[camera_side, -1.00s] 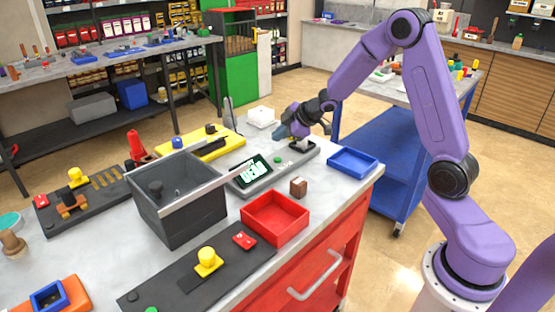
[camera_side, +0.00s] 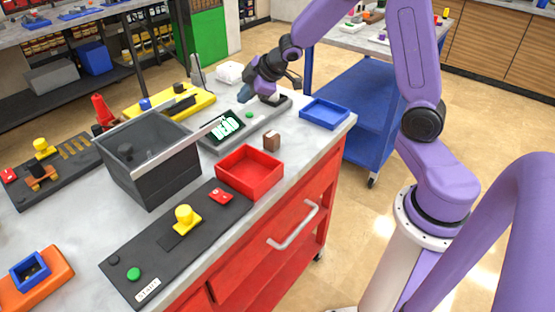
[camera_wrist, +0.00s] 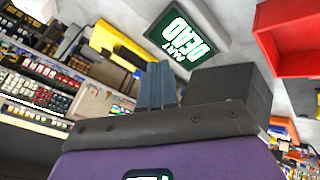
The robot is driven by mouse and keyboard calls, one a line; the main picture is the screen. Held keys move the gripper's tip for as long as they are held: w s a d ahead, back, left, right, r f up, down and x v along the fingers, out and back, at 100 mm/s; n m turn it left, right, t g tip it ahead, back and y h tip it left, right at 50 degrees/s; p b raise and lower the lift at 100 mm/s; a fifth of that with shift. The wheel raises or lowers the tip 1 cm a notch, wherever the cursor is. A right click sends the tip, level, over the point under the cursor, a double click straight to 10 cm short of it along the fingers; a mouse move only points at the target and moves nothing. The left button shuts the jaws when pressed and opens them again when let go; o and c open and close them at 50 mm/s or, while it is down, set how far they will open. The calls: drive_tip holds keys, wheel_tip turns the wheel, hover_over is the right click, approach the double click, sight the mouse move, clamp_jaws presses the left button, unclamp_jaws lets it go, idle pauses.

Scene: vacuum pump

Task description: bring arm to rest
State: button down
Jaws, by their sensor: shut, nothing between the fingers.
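My gripper (camera_side: 243,94) shows in the side view, above the far part of the table, near the grey device with a dark screen. In the wrist view its blue-grey fingers (camera_wrist: 158,84) are together, with nothing visible between them. My purple arm reaches over from the right and is bent. The screen (camera_side: 226,127) carries pale green lettering; it also shows in the wrist view (camera_wrist: 180,36), beyond the fingertips.
A grey open bin (camera_side: 150,160), a red tray (camera_side: 250,172) and a small brown block (camera_side: 271,141) stand on the table (camera_side: 75,222). A blue tray (camera_side: 325,113) lies at its right edge. A yellow plate (camera_side: 185,98) lies behind the bin. A blue cart (camera_side: 355,110) stands behind.

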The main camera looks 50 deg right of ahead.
drive_tip(key=s+a+r+g, duration=0.2)
drive_tip(key=s+a, duration=0.5)
drive_tip(key=s, duration=0.3)
drive_tip(key=s+n+g+h, duration=0.1)
drive_tip(key=s+g, duration=0.4)
drive_tip(key=s, duration=2.1)
drive_tip(key=shift+s+a+n+g, duration=0.2)
drive_tip(key=shift+a+n+g, duration=0.1)
drive_tip(key=shift+a+g, duration=0.1)
